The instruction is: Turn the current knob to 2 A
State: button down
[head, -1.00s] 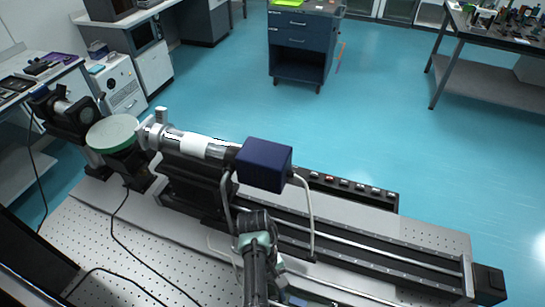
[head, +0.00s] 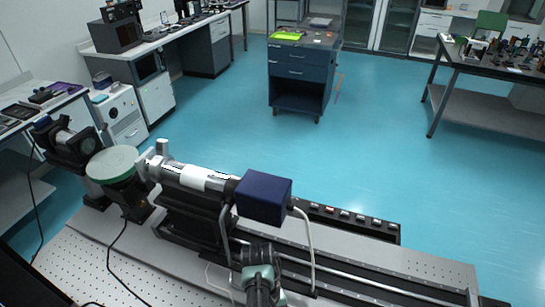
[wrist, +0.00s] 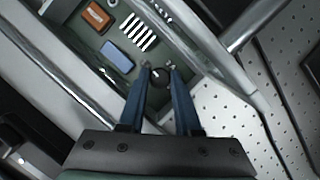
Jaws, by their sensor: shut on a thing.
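In the wrist view, a round black knob (wrist: 160,78) with a white pointer mark sits on a grey-green panel (wrist: 84,62). My gripper (wrist: 159,68) has its two blue fingers on either side of the knob and is shut on it. The pointer faces roughly toward the upper left in that view. I cannot read any scale or value around the knob. In the head view, my arm (head: 258,278) reaches in at the bottom edge, in front of the rail; the knob and fingertips are not visible there.
The panel also carries an orange block (wrist: 96,16), a blue block (wrist: 117,56) and a striped label (wrist: 138,32). A metal bar (wrist: 210,50) runs close by. In the head view, a dark blue box (head: 264,197) and optics stand on the perforated table (head: 88,262). Cables hang nearby.

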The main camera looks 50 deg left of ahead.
jog(key=m+g+y, duration=0.1)
jog(key=m, duration=0.3)
jog(key=shift+w+r, duration=0.1)
jog(key=m, duration=0.2)
jog(key=m+g+y+p, duration=0.1)
jog(key=m, duration=0.1)
jog(key=shift+w+d+m+g, duration=0.1)
jog(key=shift+m+g, duration=0.2)
jog(key=shift+m, duration=0.1)
jog(key=m+y+p, duration=0.1)
jog(key=m+y, duration=0.1)
jog(key=m, duration=0.2)
jog(key=shift+d+r+p, duration=0.1)
jog(key=shift+p, duration=0.2)
jog(key=shift+w+d+m+y+p, duration=0.1)
jog(key=shift+m+y+p, duration=0.6)
jog(key=shift+m, duration=1.4)
jog(key=c, duration=0.9)
grip_release()
jog(key=v, duration=1.2)
jog(key=shift+w+r+b, duration=0.3)
